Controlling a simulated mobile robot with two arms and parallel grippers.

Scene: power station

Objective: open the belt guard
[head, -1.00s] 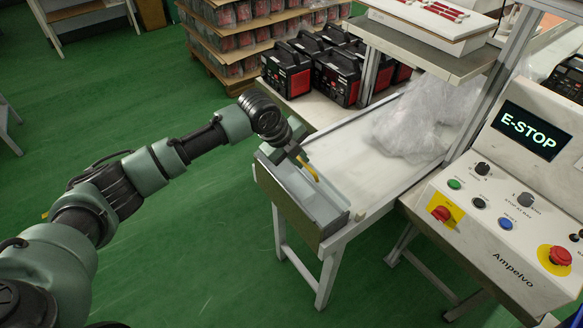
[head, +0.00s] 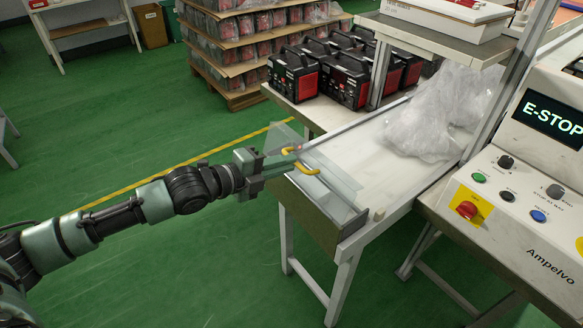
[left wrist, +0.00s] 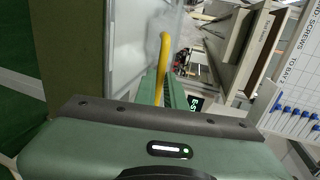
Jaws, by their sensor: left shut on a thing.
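The belt guard (head: 338,184) is a clear panel at the near end of the conveyor, with a yellow handle (head: 308,169). The panel looks doubled and faint: clear shapes show over the belt end and also left of it, around my gripper, so its exact angle is hard to tell. My left gripper (head: 284,154) reaches in from the left at the guard's left end and is shut on the yellow handle. A second piece of yellow shows at its fingertips. In the left wrist view the yellow handle (left wrist: 164,62) stands upright beside a green finger. My right gripper is out of view.
Clear plastic wrap (head: 430,115) lies on the white belt (head: 350,150). Black-and-red machines (head: 345,80) stand behind it. The control panel (head: 520,210) with E-STOP screen and buttons is at right. Green floor at left is clear.

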